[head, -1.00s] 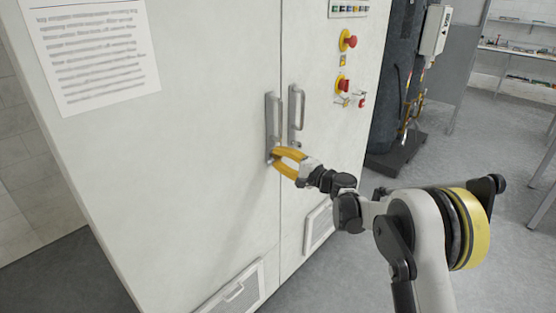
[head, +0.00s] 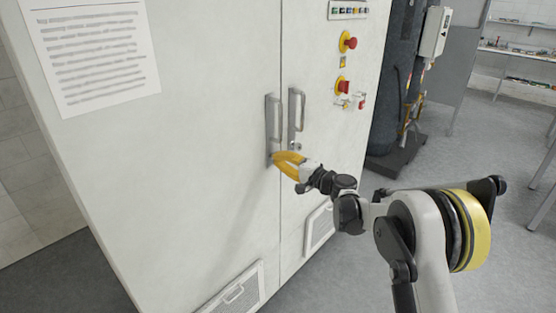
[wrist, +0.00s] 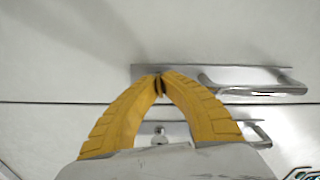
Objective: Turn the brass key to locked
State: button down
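My gripper (head: 275,158) is at the lower end of the left door handle's plate on the white cabinet. In the wrist view its yellow fingers (wrist: 161,76) come together at the tips around a small brownish piece, the brass key (wrist: 160,88). The key is mostly hidden between the fingers, so its turn angle cannot be told. The left door's handle (head: 271,118) has a metal plate (wrist: 185,73) that reaches to the fingertips. The right door's handle (head: 299,108) stands beside it, with a silver lock or key (wrist: 158,135) seen between the fingers in the wrist view.
The cabinet front (head: 200,140) is flat, with a seam between its doors. Red emergency knobs (head: 347,41) and small switches are on the right door. A paper notice (head: 95,55) hangs on the left door. Vents are low down.

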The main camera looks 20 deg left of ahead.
jog(key=n, duration=1.1)
jog(key=shift+n, duration=2.2)
jog(key=c, duration=1.6)
grip_release()
jog(key=shift+c, duration=0.2)
jog(key=shift+d, duration=0.1)
